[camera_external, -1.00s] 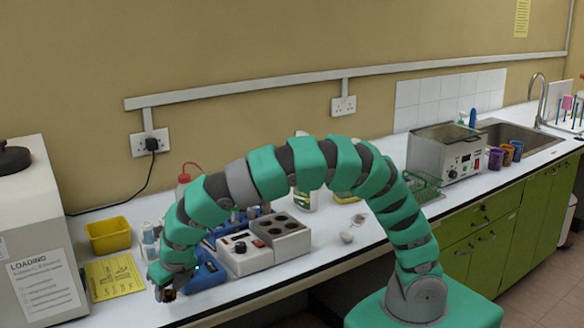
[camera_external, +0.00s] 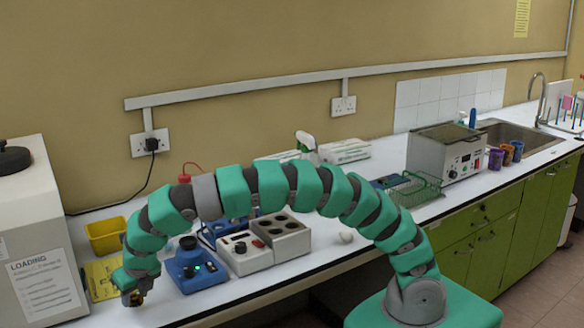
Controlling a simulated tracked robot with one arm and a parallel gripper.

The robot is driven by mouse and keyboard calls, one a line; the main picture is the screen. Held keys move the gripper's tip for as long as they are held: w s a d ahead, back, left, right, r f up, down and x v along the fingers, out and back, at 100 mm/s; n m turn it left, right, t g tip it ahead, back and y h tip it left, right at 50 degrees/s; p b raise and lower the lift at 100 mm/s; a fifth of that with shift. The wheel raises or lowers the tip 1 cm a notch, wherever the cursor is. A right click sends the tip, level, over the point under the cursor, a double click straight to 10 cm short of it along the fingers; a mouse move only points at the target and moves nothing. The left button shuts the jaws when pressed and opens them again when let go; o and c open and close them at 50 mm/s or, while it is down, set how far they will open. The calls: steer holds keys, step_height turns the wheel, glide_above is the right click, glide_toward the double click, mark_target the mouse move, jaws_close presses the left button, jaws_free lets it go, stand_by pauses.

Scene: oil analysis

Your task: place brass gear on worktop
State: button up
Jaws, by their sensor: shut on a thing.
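My gripper (camera_external: 134,299) is at the lower left, low over the front part of the white worktop (camera_external: 215,298), in front of the yellow sheet. It is shut on the brass gear (camera_external: 147,284), of which only a small golden-brown bit shows beside the fingers. The rest of the gear is hidden by the gripper. I cannot tell whether the gear touches the worktop.
A large white machine (camera_external: 42,255) stands at the left. A yellow tray (camera_external: 107,237) is behind. Worktop between gripper and blue device is clear.

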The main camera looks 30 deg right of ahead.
step_height(320, 180, down, 3)
steer(key=shift+r, duration=0.1)
steer(key=o, duration=1.1)
steer(key=p+v, duration=0.1)
steer(key=v, duration=1.1)
